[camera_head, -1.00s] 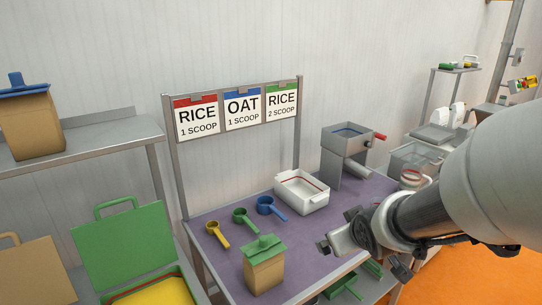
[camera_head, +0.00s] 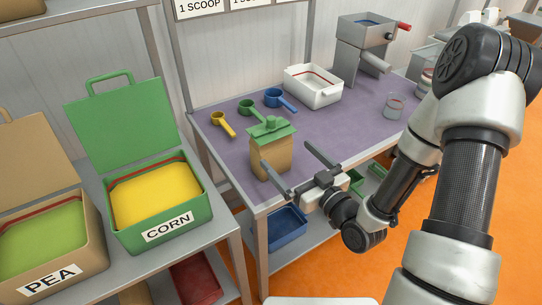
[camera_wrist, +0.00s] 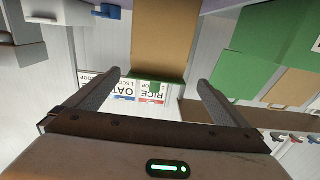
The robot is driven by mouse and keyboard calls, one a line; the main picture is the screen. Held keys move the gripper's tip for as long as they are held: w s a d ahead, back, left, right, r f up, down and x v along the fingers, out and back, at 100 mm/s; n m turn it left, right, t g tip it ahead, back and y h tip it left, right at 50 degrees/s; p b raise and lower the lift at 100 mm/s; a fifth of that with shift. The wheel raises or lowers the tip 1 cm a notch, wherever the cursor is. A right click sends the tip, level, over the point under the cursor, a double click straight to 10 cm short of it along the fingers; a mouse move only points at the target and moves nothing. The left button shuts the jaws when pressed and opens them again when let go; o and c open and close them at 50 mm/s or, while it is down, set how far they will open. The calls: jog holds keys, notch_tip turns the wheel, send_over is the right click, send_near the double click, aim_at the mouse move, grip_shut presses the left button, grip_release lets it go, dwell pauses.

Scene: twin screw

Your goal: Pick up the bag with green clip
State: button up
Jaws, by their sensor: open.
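The bag with the green clip (camera_head: 271,157) is a brown paper bag standing upright near the front edge of the purple table, its green clip (camera_head: 270,129) across the top. My gripper (camera_head: 285,168) is open and empty, pointing at the bag from the front right, low beside its body. In the wrist view, which looks upside down, the brown bag (camera_wrist: 165,40) lies ahead between the lines of my two fingers (camera_wrist: 158,78). A gap shows on each side. I cannot tell whether the fingertips reach past its near face.
Yellow, green and blue scoops (camera_head: 246,107) lie behind the bag on the purple table (camera_head: 325,128). A white tray (camera_head: 313,88) and a grey machine (camera_head: 362,50) stand farther back. Left are open bins of corn (camera_head: 160,205) and pea (camera_head: 50,245). A glass jar (camera_head: 394,106) stands right.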

aim_at(276, 145)
jog(key=b, duration=0.2)
jog(key=w+f+b, duration=0.1)
jog(key=b, duration=0.1)
jog(key=shift+a+b, duration=0.25)
jog(key=shift+b, duration=0.05)
jog(key=b, duration=0.4)
jog(key=shift+w+a+f, duration=0.1)
jog(key=shift+w+a, duration=0.15)
jog(key=shift+a, duration=0.1)
jog(key=x, duration=0.6)
jog(key=shift+w+a+r, duration=0.15)
jog(key=shift+r, duration=0.25)
jog(key=x, duration=0.6)
jog(key=shift+w+f+b, duration=0.15)
jog(key=shift+f+b, duration=0.1)
jog(key=shift+b, duration=0.15)
jog(key=shift+c, duration=0.3)
jog(key=c, duration=1)
